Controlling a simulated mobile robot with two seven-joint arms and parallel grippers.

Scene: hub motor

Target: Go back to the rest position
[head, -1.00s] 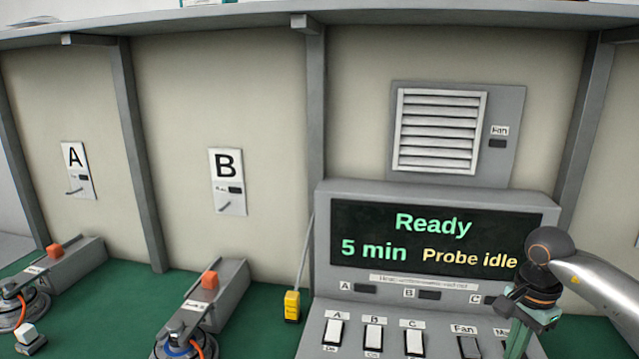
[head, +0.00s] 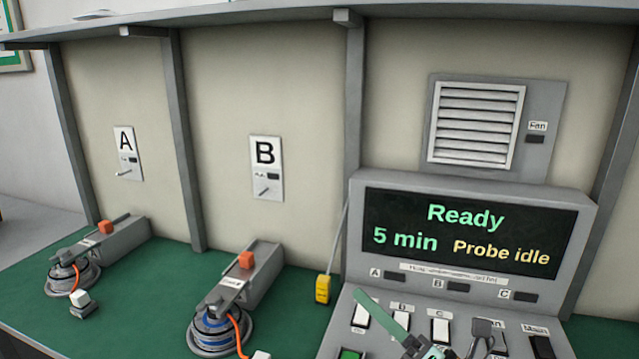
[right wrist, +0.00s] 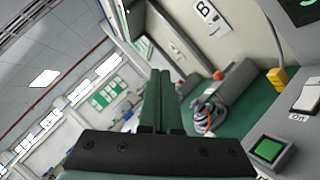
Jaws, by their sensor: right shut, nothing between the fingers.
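My right gripper (head: 362,296) is at the bottom of the head view, in front of the control panel's row of white switches. Its green fingers point up and left and cover part of the panel. In the right wrist view the fingers (right wrist: 160,74) lie side by side, shut with nothing between them. My left gripper is in neither view. The control panel (head: 362,200) has a screen (head: 470,232) that reads "Ready", "5 min" and "Probe idle".
Hub motors stand on the green bench at station A (head: 75,275) and station B (head: 212,330). A yellow probe (head: 322,289) hangs left of the panel. A green button (head: 350,354) sits at the panel's lower left; it also shows in the right wrist view (right wrist: 268,149). Bare green bench lies between the stations.

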